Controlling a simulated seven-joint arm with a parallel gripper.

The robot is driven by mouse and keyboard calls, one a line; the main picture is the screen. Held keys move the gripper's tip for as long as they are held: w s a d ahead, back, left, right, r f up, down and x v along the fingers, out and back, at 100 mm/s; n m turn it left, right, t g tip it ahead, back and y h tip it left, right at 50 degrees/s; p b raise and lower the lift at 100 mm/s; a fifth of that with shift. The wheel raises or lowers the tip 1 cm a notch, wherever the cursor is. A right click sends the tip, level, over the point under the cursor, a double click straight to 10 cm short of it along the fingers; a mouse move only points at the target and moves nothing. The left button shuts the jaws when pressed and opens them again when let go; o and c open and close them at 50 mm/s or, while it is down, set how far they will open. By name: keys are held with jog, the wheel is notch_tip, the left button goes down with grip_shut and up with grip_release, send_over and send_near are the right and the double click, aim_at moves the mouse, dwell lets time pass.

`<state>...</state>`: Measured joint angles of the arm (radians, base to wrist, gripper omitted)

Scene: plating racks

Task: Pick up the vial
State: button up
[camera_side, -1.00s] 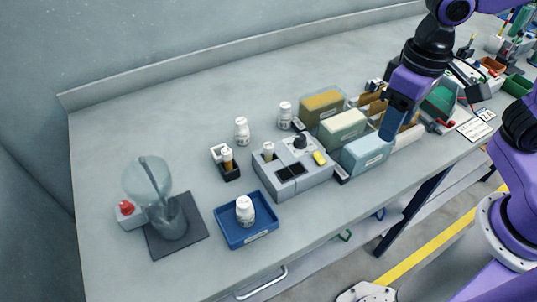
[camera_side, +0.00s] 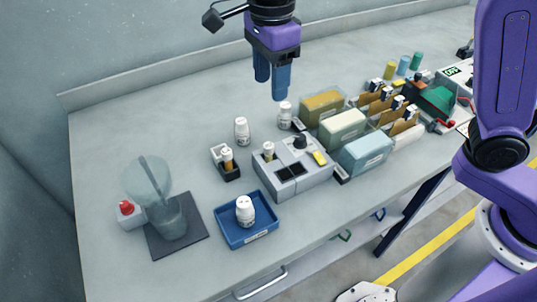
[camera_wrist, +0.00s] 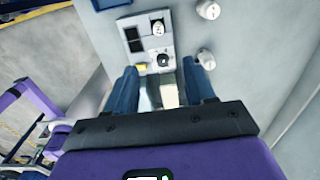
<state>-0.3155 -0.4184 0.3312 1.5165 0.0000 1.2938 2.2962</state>
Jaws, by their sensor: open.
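Several white-capped vials are in the side view, and I cannot tell which one the task means. One white vial (camera_side: 285,115) stands upright below my gripper, and another (camera_side: 242,131) stands to its left. An amber vial (camera_side: 227,159) sits in a small dark holder. Another vial (camera_side: 268,151) sits in the grey device (camera_side: 310,178). A white vial (camera_side: 245,210) stands in the blue tray (camera_side: 261,237). My gripper (camera_side: 271,88) is open and empty, pointing down above the bench. In the wrist view, a vial (camera_wrist: 205,58) appears beyond the right finger.
Yellow, pale green and blue boxes (camera_side: 365,154) stand right of the grey device. A clear beaker-like vessel (camera_side: 170,222) stands on a dark mat at the left, beside a red button (camera_side: 126,207). The back wall rises behind. The bench at the back left is clear.

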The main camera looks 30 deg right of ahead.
send_over(268, 145)
jog(key=f, duration=1.1)
jog(key=shift+w+d+f, duration=0.1)
jog(key=shift+d+f, duration=0.2)
jog(key=shift+f, duration=0.1)
jog(key=shift+a+f, duration=0.15)
jog(key=shift+f, duration=1.25)
jog(key=shift+a+f, duration=0.1)
jog(key=shift+f, duration=1.3)
jog(key=shift+c, duration=0.3)
grip_shut()
